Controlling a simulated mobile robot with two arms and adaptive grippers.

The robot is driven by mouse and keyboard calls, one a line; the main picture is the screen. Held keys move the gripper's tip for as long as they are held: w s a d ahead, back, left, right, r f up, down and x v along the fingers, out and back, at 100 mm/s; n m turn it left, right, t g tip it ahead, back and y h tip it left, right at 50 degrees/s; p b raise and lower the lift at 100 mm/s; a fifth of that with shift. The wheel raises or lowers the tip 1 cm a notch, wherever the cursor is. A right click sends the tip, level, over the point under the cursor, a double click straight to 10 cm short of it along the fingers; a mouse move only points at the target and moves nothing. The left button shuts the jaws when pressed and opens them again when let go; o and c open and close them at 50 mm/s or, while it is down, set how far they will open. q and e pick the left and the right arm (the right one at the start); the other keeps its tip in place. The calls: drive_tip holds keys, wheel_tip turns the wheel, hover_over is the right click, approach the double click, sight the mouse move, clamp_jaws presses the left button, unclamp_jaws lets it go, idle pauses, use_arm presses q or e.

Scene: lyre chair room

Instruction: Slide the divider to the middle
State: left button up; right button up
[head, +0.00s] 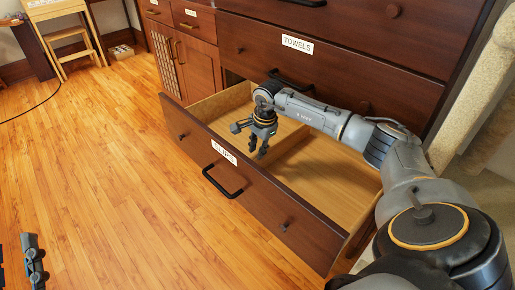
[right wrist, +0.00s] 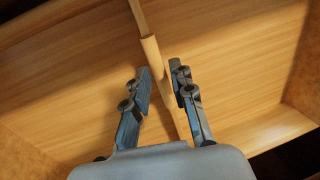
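The pulled-out drawer (head: 262,208) has a light wood inside and a label on its dark front. Its thin wooden divider (head: 291,142) runs from front to back and also shows in the right wrist view (right wrist: 152,52). My right gripper (head: 260,154) reaches down into the drawer at the divider. In the right wrist view its fingers (right wrist: 160,72) are apart, one on each side of the divider. Contact is unclear. My left gripper (head: 18,264) is at the bottom left, partly cut off, over the floor; its two visible finger parts are apart.
Above is a closed drawer labelled TOWELS (head: 297,44). A closed cabinet (head: 185,60) stands to the left of the open drawer. A beige post (head: 478,85) stands at the right. The wood floor (head: 95,170) on the left is mostly clear, with a stool (head: 70,40) far back.

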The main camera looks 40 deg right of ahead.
drive_tip(key=shift+o, duration=0.2)
wheel_tip(320, 180, up, 12)
drive_tip(key=s, duration=0.2)
drive_tip(key=shift+s, duration=0.15)
drive_tip(key=shift+d+f, duration=0.1)
idle(0.5)
